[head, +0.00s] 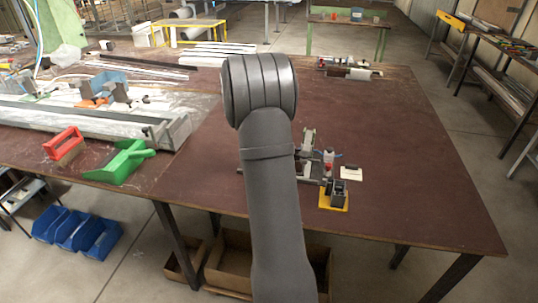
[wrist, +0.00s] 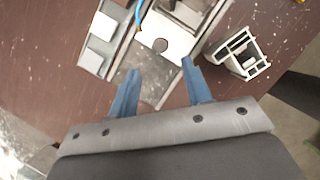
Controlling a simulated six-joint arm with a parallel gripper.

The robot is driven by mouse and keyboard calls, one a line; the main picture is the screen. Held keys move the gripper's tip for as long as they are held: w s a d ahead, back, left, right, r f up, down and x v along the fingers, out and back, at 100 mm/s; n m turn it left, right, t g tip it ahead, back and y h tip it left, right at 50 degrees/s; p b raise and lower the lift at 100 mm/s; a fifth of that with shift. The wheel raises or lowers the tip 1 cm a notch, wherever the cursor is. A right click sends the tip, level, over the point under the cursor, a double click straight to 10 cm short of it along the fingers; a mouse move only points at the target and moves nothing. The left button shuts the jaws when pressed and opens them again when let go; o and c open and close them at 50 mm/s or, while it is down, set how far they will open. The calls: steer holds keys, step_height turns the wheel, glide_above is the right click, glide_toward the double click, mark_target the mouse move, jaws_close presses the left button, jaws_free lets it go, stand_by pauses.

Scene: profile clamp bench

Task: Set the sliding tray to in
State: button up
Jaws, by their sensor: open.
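My gripper (wrist: 163,85) is open in the wrist view, with its two blue fingers apart and nothing held between them. A pale plate with a round notch (wrist: 165,38), possibly the sliding tray, lies just beyond the fingertips. It sits in a grey metal fixture that continues toward the gap between the fingers. I cannot tell for sure that this plate is the tray, or how far in or out it stands. In the head view my arm hides the gripper and part of the bench fixture (head: 310,140).
A grey profile piece (wrist: 240,52) stands right of the fixture in the wrist view. In the head view, a dark block on a yellow base (head: 333,196) and a white card (head: 350,173) are nearby. A green dustpan (head: 120,162) lies left. The brown table's right side (head: 425,170) is clear.

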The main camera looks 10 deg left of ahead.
steer(key=x, duration=0.7)
steer(key=shift+f, duration=0.1)
jaws_close()
